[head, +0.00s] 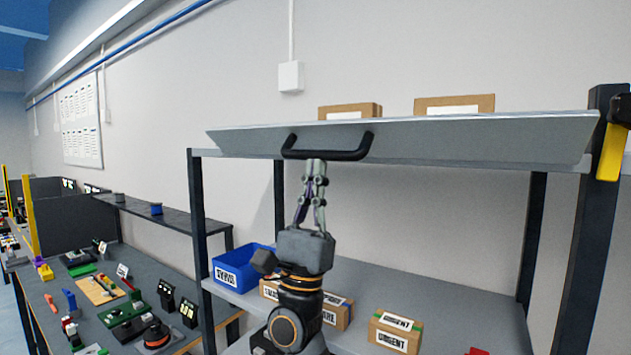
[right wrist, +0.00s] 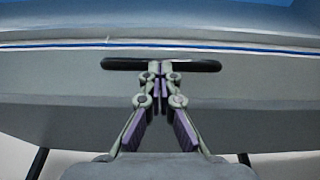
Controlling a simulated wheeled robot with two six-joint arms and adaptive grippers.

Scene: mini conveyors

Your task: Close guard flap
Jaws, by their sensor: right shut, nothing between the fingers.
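The guard flap (head: 440,139) is a long grey panel at the top of the rack in the head view, standing raised and tilted outward. It also fills the upper part of the right wrist view (right wrist: 60,115). Its black bar handle (head: 328,154) is on the left part of the flap; the handle also shows in the right wrist view (right wrist: 195,66). My right gripper (head: 316,164) is shut and empty, pointing up, with its fingertips at the handle's lower edge. In the right wrist view the fingertips (right wrist: 160,67) overlap the middle of the handle; I cannot tell whether they touch.
Two cardboard boxes (head: 455,104) show above the flap. On the shelf below (head: 460,315) are a blue bin (head: 238,270) and boxes, one marked urgent (head: 395,332). Dark posts (head: 196,210) stand at the rack's sides. A cluttered workbench (head: 95,290) is at left.

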